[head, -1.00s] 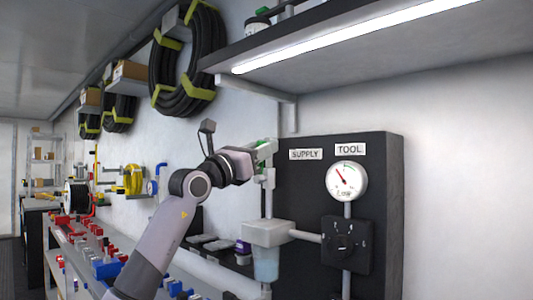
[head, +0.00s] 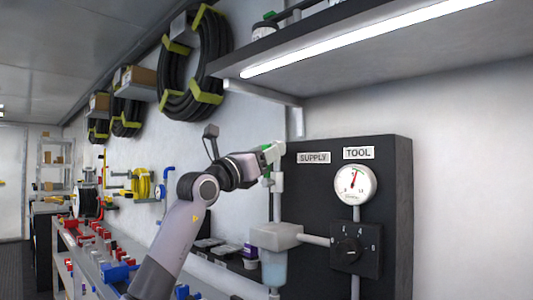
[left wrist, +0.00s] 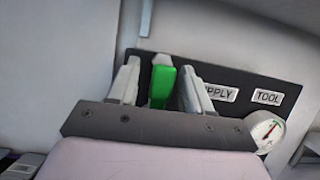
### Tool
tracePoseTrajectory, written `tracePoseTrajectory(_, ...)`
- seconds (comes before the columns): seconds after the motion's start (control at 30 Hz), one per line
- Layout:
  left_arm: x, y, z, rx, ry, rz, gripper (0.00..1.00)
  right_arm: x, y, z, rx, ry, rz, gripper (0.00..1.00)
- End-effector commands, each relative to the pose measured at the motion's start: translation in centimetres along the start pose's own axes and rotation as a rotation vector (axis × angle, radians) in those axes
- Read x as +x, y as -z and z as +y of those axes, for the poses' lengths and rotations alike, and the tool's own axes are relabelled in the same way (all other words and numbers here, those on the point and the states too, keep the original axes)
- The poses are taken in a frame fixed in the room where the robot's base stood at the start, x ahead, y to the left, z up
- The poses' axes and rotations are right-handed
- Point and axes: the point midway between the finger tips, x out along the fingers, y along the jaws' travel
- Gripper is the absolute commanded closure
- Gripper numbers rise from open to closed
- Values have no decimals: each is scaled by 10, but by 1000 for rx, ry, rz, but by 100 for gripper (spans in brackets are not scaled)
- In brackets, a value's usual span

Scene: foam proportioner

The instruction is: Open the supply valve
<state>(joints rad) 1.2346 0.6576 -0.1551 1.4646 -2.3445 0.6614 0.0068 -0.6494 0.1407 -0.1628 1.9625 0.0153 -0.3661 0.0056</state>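The supply valve's green handle (left wrist: 162,86) shows in the left wrist view, between the two pale fingers of my left gripper (left wrist: 160,80). A gap shows between the left finger and the handle; the right finger is close beside it. The fingers are apart and do not look clamped. In the head view my left gripper (head: 272,154) is at the top of the supply pipe (head: 277,200), left of the SUPPLY label (head: 314,158), and hides most of the valve. The gauge (head: 355,184) under the TOOL label has its red needle pointing nearly straight up. My right gripper is out of view.
A dark panel (head: 400,210) carries the gauge and a black selector dial (head: 352,250). A pale fitting with a clear bowl (head: 274,262) hangs below the pipe. A lit shelf (head: 380,50) overhangs the panel. A bench with red and blue fittings (head: 115,270) lies left.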

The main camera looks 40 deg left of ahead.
Motion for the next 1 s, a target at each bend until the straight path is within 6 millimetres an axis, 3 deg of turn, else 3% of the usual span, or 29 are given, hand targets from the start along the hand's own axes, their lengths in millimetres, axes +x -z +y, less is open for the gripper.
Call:
tracePoseTrajectory(0.33, -7, 2, 0, 4, 0, 0, 51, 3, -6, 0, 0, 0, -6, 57)
tracePoseTrajectory(0.73, -59, 2, 0, 3, 0, -1, 51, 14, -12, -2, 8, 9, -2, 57)
tracePoseTrajectory(1.0, -72, 0, 0, 2, 0, 0, 51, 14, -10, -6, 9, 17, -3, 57)
